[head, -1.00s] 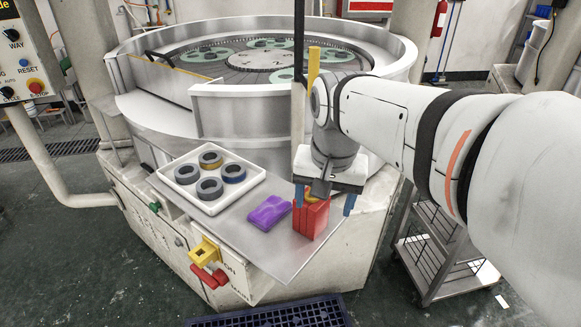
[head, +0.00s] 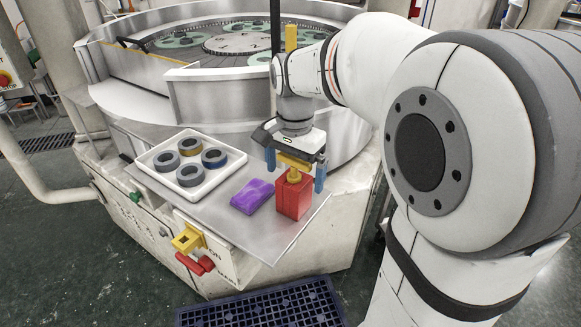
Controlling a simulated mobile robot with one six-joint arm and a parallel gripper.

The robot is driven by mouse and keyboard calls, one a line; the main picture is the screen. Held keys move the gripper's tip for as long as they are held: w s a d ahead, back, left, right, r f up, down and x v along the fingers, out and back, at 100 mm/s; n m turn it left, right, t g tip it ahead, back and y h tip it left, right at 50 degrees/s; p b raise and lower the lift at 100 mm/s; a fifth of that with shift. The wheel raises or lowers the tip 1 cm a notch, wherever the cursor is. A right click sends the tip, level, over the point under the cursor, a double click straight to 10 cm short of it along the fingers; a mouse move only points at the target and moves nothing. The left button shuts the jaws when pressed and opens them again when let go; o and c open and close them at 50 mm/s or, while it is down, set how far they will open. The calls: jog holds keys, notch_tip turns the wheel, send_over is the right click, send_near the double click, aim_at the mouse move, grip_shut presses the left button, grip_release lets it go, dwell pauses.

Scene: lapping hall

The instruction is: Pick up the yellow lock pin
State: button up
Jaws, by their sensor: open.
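The yellow lock pin (head: 294,176) stands upright at the top of a red block (head: 294,200), near the right part of the steel shelf. Its upper part has a crosswise yellow bar close under my gripper's body. My gripper (head: 295,170) points down over it, open, with one blue finger on the left of the pin and the other on the right. The fingers look apart from the pin. How deep the pin sits in the block is hidden.
A white tray (head: 151,172) with several rings stands farther left. A yellow and red switch (head: 188,240) is on the machine's front. The round lapping machine (head: 200,90) rises behind the shelf (head: 225,225).

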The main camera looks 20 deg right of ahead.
jog(key=shift+f, duration=0.2)
jog(key=shift+c, duration=0.6)
jog(key=c, duration=1)
